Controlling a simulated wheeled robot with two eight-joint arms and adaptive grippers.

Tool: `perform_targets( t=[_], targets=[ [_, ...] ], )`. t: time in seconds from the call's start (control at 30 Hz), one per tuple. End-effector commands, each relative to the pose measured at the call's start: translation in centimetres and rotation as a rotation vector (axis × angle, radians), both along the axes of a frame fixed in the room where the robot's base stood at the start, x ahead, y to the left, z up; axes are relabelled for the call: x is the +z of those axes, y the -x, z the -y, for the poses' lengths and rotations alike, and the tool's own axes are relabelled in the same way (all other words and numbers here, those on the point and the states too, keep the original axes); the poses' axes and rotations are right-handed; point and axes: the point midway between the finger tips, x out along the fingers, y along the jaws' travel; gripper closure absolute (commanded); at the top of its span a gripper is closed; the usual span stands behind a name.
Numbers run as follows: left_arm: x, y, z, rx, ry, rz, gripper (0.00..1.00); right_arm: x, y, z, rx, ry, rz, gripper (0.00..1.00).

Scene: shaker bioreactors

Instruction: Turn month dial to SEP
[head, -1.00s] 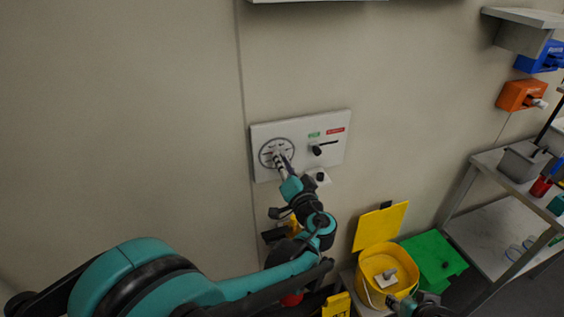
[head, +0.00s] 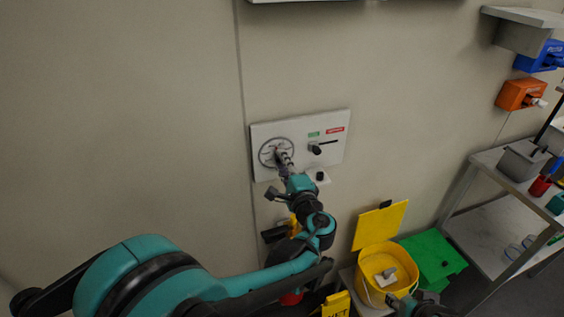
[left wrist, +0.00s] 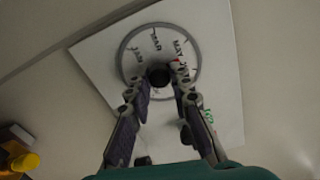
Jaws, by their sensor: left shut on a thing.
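The month dial (head: 266,150) is a grey ring on a white wall panel (head: 335,159). The dial also shows in the left wrist view (left wrist: 130,42), with JAN, MAR and MAY legible around a dark central knob (left wrist: 158,74). My left gripper (head: 283,154) is at the dial's centre, and its two fingers (left wrist: 162,88) are shut on the knob, one on each side. The fingers hide the lower part of the dial, so SEP cannot be read. My right gripper (head: 420,303) is partly in view at the bottom edge; its fingers are not clear.
A lever switch (head: 316,149) with green and red labels sits right of the dial on the panel. A metal shelf (head: 493,170) stands at the right. The wall left of the panel is clear.

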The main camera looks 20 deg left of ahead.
Motion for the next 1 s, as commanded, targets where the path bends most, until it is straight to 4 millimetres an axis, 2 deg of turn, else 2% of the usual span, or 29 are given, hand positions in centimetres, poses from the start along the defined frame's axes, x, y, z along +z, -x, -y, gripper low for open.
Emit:
perform_targets(
  t=[1.0],
  targets=[
    [-0.24, 0.08, -0.08, -0.001, -0.793, -0.539, 1.0, 0.06, 0.0, 0.0, 0.0, 0.0, 0.0, 0.59]
  ],
)
